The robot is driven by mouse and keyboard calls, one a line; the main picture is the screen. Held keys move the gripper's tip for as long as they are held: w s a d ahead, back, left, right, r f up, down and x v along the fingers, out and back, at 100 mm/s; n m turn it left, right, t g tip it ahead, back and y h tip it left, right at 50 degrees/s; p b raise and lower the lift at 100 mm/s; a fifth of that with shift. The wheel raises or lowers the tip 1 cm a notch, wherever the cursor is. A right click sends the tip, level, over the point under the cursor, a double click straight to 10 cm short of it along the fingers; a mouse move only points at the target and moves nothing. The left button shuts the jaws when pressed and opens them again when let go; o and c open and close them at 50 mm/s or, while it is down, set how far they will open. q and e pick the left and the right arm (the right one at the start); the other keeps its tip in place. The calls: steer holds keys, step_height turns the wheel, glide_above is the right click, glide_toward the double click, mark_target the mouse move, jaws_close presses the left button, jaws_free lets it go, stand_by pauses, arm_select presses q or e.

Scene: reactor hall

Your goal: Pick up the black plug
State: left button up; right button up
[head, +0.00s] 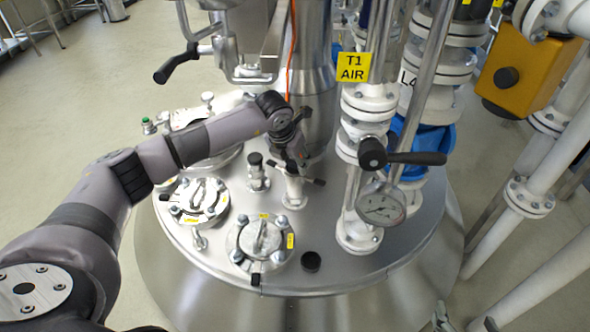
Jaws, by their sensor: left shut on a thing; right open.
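A short round black plug (311,261) lies on the steel reactor lid, right of the front round flange cover. My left gripper (293,158) reaches over the lid and is shut at the top of a small white valve fitting (294,190) with black handles. The exact grip is partly hidden by the gripper and too small to see clearly. The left gripper is well behind the plug and apart from it. My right gripper (464,325) only just shows at the bottom edge, open, its tips to the right of the lid.
Two clamped flange covers (199,200) (260,240) stand left of the plug. A pressure gauge (381,204) and white pipe with a black-handled valve (373,153) rise to its right. An orange box (528,68) hangs at upper right. Bare lid surrounds the plug's front.

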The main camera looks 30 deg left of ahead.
arm_select(q)
steer(key=shift+c, duration=0.8)
